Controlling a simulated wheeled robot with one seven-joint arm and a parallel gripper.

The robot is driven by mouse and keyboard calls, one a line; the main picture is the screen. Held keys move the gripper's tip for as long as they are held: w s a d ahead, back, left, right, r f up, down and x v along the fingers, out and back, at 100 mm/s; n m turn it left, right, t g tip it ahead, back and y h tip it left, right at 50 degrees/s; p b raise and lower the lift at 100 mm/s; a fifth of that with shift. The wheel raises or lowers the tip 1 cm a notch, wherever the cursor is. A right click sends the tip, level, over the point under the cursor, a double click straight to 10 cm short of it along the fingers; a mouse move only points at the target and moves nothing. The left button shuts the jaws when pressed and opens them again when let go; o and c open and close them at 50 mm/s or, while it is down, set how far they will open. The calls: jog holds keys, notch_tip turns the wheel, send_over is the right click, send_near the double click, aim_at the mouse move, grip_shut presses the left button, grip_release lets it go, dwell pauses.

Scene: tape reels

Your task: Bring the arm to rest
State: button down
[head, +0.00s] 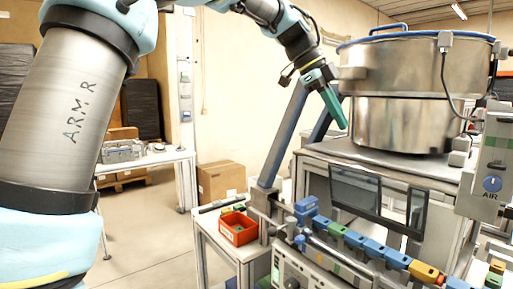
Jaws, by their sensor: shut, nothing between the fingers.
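My arm crosses the top of the head view, with a large grey link marked "ARM R" at the left. My gripper (339,112) hangs in the air near the upper middle, its green fingers pointing down and to the right. The fingers are together, with nothing seen between them. In the picture, the gripper lies just left of the large steel drum (400,70); I cannot tell the gap between them in depth.
A machine frame (285,135) with angled posts stands below the gripper. An orange-red bin (238,228) sits on a side table. A row of blue, green and yellow blocks (372,247) runs along the front right. A cardboard box (221,181) stands on the floor. Open floor lies at left centre.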

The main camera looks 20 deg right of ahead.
jog(key=w+a+f+n+t+y+b, duration=0.1)
jog(key=w+a+f+n, duration=0.4)
jog(key=a, duration=0.3)
jog(key=w+a+f+n+t+y, duration=0.1)
jog(key=w+a+f+n, duration=0.2)
jog(key=a+f+n, duration=0.3)
jog(key=w+a+f+n+t+b, duration=0.1)
jog(key=w+a+f+n+t, duration=0.1)
jog(key=w+a+f+n, duration=0.45)
jog(key=s+a+f+n+y, duration=0.1)
jog(key=s+a+f+n, duration=0.2)
jog(key=a, duration=0.6)
jog(key=s+a+f+n+y, duration=0.1)
jog(key=s+a+f+n, duration=0.3)
jog(key=a, duration=0.5)
jog(key=s+a+f+n+y, duration=0.1)
jog(key=s+a+f+n, duration=0.2)
jog(key=a+f+n, duration=0.3)
jog(key=a+f+b, duration=0.1)
jog(key=a, duration=0.3)
jog(key=shift+s+f+t, duration=0.15)
jog(key=shift+f+t, duration=0.1)
jog(key=shift+t, duration=0.05)
